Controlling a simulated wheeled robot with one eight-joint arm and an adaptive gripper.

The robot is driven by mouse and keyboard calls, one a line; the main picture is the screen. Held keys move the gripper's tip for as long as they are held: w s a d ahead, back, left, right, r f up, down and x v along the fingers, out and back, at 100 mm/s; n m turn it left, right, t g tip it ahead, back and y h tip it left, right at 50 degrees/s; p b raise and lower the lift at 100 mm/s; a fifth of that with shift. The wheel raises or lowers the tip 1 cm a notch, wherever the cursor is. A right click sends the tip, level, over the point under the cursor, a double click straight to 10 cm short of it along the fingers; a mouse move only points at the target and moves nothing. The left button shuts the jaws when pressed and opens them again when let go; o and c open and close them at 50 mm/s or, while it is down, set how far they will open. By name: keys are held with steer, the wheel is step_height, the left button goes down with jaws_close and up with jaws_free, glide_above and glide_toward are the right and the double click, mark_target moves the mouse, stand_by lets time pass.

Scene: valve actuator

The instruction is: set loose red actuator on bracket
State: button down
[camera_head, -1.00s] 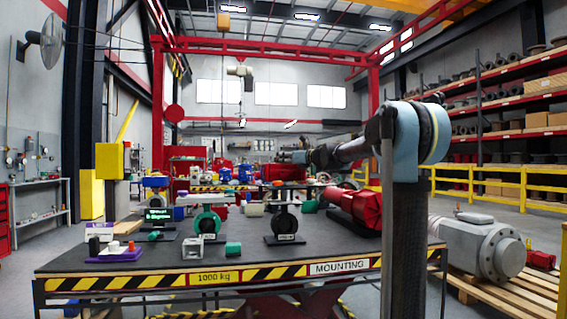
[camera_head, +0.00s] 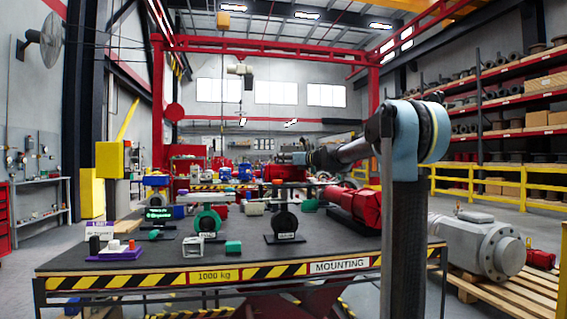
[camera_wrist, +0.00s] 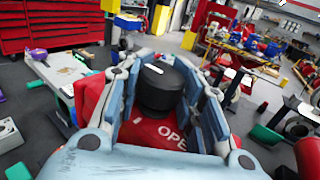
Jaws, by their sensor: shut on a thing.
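My gripper (camera_wrist: 162,95) is shut around the black round cap (camera_wrist: 160,88) on top of a red actuator (camera_wrist: 152,134) in the wrist view. The actuator's body hangs below the fingers, and part of the word "OPEN" shows on it. In the head view my gripper (camera_head: 291,158) is small, above a red body (camera_head: 284,173) over the far part of the workbench. A black valve (camera_head: 285,221) and a green valve (camera_head: 207,220) stand upright on the bench. I cannot tell which support is the bracket. The actuator's underside is hidden.
A large red actuator (camera_head: 357,206) lies at the bench's right side. A purple tray (camera_head: 116,252) with small parts, a grey block (camera_head: 192,247) and a green block (camera_head: 233,247) are near the front. The bench's front middle (camera_head: 310,256) is mostly clear.

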steer(key=shift+f, duration=0.5)
steer(key=c, duration=1)
jaws_free()
steer(key=shift+f, duration=0.1)
steer(key=v, duration=1.2)
